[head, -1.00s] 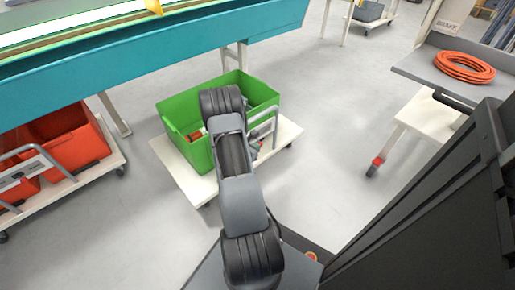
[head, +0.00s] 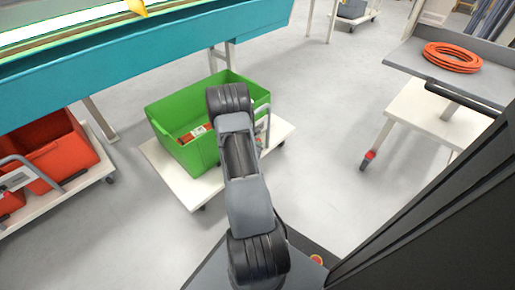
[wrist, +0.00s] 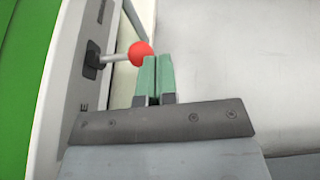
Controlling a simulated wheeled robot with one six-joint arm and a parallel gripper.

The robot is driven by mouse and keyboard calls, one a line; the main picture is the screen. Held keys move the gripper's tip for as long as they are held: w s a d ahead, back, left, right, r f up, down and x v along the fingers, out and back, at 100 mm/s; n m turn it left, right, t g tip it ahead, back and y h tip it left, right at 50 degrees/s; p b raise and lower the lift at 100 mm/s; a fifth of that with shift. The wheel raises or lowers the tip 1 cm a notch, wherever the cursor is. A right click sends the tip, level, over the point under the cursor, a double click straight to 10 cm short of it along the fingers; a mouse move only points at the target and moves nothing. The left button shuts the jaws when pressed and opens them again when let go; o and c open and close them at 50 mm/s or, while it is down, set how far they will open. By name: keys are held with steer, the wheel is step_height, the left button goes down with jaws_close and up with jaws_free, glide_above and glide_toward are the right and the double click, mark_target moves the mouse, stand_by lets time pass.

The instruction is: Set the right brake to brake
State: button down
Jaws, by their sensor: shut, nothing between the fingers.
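In the wrist view, a brake lever with a red ball knob (wrist: 140,53) sticks out to the right on a thin metal rod from a black pivot on a light grey panel (wrist: 60,105). Part of a letter marking shows on the panel below the pivot. My gripper (wrist: 157,58) has green fingertips, shut together and empty. The tips are right beside the knob, at its lower right; whether they touch it I cannot tell. In the head view, my arm hides the gripper and most of the near side of the white cart (head: 180,188).
A green crate (head: 196,155) with small items stands on the cart. A teal-sided table (head: 130,68) is behind it. Red bins (head: 70,165) stand on a cart at left. An orange coil (head: 452,57) lies on a grey-topped cart at right. Floor between the carts is clear.

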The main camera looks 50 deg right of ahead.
stand_by(0.4)
steer(key=shift+w+a, duration=0.4)
steer(key=shift+w, duration=0.25)
steer(key=s+a+r+p, duration=0.4)
steer(key=s+a, duration=0.4)
steer(key=s, duration=0.2)
steer(key=shift+a+r, duration=0.2)
steer(key=shift+r, duration=0.3)
